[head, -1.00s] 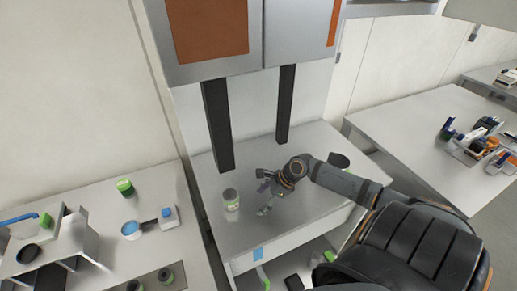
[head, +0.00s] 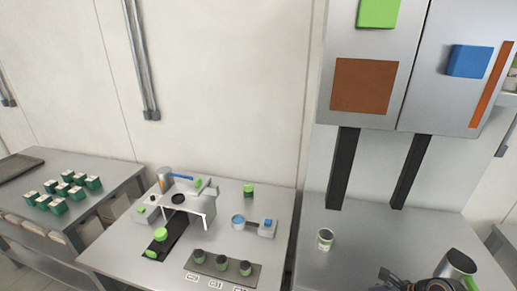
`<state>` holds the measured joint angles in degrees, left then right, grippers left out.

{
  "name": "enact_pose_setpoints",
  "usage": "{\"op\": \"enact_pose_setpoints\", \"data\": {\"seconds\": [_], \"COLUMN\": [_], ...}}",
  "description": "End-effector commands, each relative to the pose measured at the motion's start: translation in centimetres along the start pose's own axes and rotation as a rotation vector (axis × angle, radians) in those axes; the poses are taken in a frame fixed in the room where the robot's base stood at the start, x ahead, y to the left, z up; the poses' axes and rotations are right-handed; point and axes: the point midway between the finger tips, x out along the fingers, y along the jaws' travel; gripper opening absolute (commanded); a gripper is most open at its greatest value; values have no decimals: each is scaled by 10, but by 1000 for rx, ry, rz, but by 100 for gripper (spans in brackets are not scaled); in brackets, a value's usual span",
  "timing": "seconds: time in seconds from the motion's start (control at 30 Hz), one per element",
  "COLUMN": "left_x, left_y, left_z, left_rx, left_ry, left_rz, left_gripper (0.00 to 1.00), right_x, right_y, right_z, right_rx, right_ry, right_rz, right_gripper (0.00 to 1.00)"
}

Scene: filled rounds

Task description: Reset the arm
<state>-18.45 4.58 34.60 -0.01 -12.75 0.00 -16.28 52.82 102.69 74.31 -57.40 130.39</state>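My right arm shows at the bottom right edge of the head view, over the grey table below the wall cabinet. Its gripper (head: 390,279) is partly cut off by the lower frame edge. The fingertips are too small and cropped to tell whether they are open or shut, or hold anything. My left gripper is not in view.
The cabinet (head: 361,85) hangs above on two dark posts. Left of it, another table (head: 268,204) carries a metal stand (head: 203,209), a blue-topped cup (head: 238,221) and a tray (head: 224,268) with 3 dark jars. A far-left table holds several green boxes (head: 58,206).

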Motion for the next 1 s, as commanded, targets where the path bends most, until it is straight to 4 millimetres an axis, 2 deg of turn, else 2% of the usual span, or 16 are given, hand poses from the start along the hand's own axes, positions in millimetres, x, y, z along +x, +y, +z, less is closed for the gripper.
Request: {"op": "enact_pose_setpoints", "data": {"seconds": [0.13, 0.27, 0.47, 0.67, 0.8, 1.0], "left_x": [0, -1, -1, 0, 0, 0], "left_y": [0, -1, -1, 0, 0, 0], "left_z": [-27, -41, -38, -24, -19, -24], "left_rx": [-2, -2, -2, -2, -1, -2], "left_ry": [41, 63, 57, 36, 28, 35], "left_rz": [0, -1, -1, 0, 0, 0], "left_gripper": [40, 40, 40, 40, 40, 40], "right_x": [11, 18, 30, 34, 25, 2], "right_y": [22, 41, 77, 116, 136, 148], "right_z": [1, 2, 5, 13, 19, 21], "right_rx": [-170, -344, -716, -1231, -1625, -2011], "right_ry": [19, 37, 77, 145, 233, 368], "right_rz": [21, 36, 61, 84, 112, 187], "right_gripper": [76, 76, 76, 76, 76, 76]}}
